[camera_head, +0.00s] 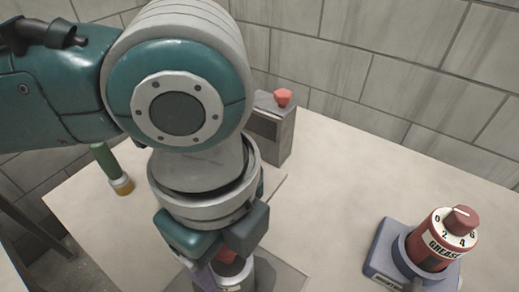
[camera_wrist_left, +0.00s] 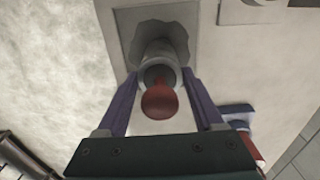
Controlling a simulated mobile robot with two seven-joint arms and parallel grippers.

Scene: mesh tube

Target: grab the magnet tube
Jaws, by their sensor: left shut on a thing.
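A grey tube with a rounded red knob stands on a dark grey plate (camera_wrist_left: 122,20); I take it to be the magnet tube (camera_wrist_left: 157,55). In the head view its red top (camera_head: 228,257) shows just below my left wrist, partly hidden by the gripper. My left gripper (camera_wrist_left: 160,73) has its two purple fingers on either side of the tube, shut on it. In the head view the left gripper (camera_head: 222,272) is at the bottom centre, mostly covered by my arm. My right gripper is in neither view.
A red dial device marked "GREASE" (camera_head: 436,242) sits in a blue-grey holder (camera_head: 385,250) at right. A grey box (camera_head: 278,133) with a red knob (camera_head: 283,97) stands behind my arm. A green-handled tool (camera_head: 108,160) is at left. The tabletop (camera_head: 345,165) between box and dial is clear.

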